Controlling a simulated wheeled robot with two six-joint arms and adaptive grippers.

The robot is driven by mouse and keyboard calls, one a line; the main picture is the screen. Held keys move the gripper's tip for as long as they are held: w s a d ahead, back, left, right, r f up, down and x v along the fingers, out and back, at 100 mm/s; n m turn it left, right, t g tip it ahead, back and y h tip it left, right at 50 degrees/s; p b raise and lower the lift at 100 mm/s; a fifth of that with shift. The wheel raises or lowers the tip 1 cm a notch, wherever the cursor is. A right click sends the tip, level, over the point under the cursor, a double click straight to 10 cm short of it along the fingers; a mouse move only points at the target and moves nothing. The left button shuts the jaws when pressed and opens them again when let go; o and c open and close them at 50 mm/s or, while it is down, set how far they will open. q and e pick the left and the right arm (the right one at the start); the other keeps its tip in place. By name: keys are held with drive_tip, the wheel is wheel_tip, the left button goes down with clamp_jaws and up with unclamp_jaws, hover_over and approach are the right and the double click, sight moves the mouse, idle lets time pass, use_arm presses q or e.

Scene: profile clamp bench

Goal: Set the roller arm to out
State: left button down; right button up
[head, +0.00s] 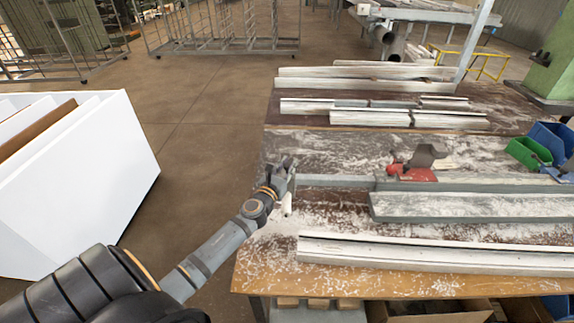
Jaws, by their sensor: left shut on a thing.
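My left gripper (286,178) is at the left edge of the bench, at the left end of a grey rail (335,181). It is shut on a small part there, which looks like the roller arm; the fingers hide most of it. A small pale piece (287,204) shows just below the fingers, perhaps the roller. Which way the roller arm points cannot be told. A red clamp (415,174) with a grey upper part sits on the rail further right. My right gripper is not in view.
The bench (262,255) carries long pale profiles, one along the front (420,252) and several at the back (370,78). Green (527,152) and blue (553,138) bins stand at the right. White panels (80,180) stand left; the floor between is clear.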

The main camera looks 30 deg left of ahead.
use_arm(q)
drive_tip(key=shift+a, duration=0.1)
idle(0.3)
drive_tip(key=c, duration=1.1)
unclamp_jaws()
drive_tip(key=shift+s, duration=0.1)
drive_tip(key=s, duration=0.4)
drive_tip(key=s+d, duration=0.1)
drive_tip(key=s, duration=0.3)
drive_tip(key=s+d, duration=0.1)
drive_tip(key=s, duration=0.2)
drive_tip(key=shift+s, duration=0.4)
